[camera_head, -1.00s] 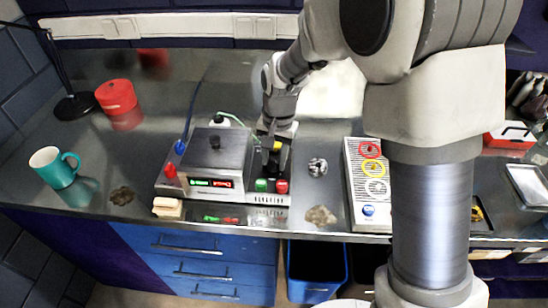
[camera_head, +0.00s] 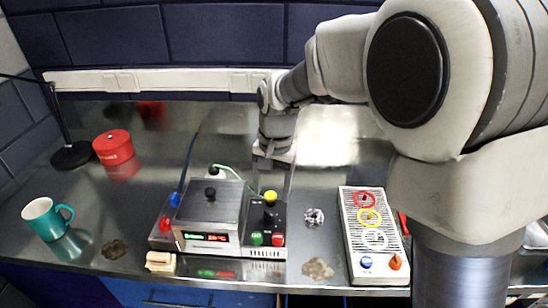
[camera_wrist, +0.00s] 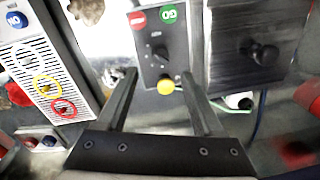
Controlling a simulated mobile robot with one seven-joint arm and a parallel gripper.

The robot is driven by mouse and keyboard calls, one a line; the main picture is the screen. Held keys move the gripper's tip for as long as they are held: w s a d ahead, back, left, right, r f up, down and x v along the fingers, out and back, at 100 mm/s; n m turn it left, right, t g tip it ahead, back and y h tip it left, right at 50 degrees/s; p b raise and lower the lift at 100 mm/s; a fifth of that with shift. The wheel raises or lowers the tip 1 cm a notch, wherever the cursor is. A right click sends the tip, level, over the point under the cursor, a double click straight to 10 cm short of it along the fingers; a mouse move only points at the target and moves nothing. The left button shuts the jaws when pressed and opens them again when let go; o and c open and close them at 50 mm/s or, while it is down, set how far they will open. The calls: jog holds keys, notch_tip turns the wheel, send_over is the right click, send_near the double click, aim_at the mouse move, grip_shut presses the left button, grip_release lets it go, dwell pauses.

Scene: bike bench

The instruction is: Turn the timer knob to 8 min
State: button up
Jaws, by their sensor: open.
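The timer box (camera_head: 265,227) is a dark unit beside the grey metal heater box. It carries a black knob (camera_head: 269,216), also seen in the wrist view (camera_wrist: 160,53), a yellow button (camera_head: 270,197), a green button (camera_head: 257,238) and a red button (camera_head: 278,239). A display with green and red digits (camera_head: 205,237) is on the heater box; its digits are too small to read. My gripper (camera_head: 273,182) is above and behind the timer box, apart from the knob. In the wrist view its two fingers (camera_wrist: 159,76) are spread and empty, with the yellow button between their tips.
A perforated panel (camera_head: 377,270) with coloured rings stands to the right. A teal mug (camera_head: 40,218), a red tin (camera_head: 113,146) and a lamp base (camera_head: 72,155) are on the left. A beige block (camera_head: 160,261) lies in front. Cables run behind the heater box.

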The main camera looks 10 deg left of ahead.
notch_tip(320, 180, up, 10)
jog(key=shift+d+f, duration=0.25)
jog(key=shift+d, duration=0.05)
jog(key=shift+s, duration=0.1)
